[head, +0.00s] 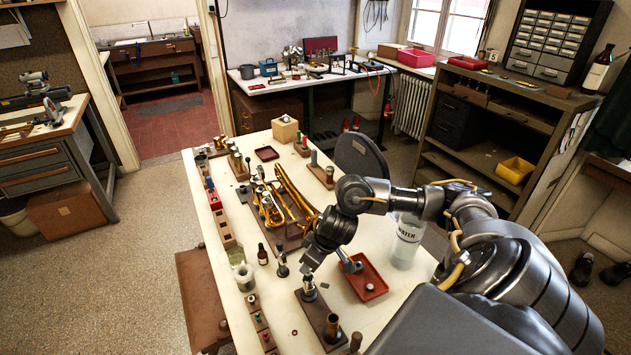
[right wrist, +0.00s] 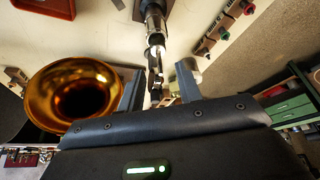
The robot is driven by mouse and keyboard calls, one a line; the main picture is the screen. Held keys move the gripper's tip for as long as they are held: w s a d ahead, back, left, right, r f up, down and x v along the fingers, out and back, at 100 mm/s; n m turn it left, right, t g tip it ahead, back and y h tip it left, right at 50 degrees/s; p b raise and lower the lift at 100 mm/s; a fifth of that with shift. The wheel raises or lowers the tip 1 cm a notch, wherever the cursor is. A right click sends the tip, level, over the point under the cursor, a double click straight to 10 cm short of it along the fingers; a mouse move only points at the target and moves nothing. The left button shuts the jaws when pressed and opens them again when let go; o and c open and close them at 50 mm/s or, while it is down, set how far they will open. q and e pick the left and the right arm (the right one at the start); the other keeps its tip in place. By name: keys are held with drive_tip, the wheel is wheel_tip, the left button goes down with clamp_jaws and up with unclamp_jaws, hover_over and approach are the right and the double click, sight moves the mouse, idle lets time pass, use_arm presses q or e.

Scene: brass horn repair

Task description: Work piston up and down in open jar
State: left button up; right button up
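My right gripper (head: 329,264) reaches down from the right, just above the piston's end of the block. In the right wrist view a segmented metal piece (right wrist: 155,58) shows in the gap between its parted fingers (right wrist: 160,88); contact is not visible. My left gripper is out of view.
A brass horn (head: 268,207) lies beyond the gripper; a flared brass bell (right wrist: 75,95) shows close to it in the wrist view. A red tray (head: 377,291) and a water jar (head: 405,243) stand to the right. A small dark bottle (head: 262,254) stands left. Small racks line the left edge.

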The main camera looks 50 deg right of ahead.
sight(307, 277)
drive_tip(key=x, duration=0.2)
drive_tip(key=shift+w+f, duration=0.15)
drive_tip(key=shift+f, duration=0.15)
drive_tip(key=shift+w+a+f, duration=0.1)
drive_tip(key=shift+w+f, duration=0.15)
drive_tip(key=shift+f, duration=0.4)
clamp_jaws()
drive_tip(key=shift+r, duration=0.1)
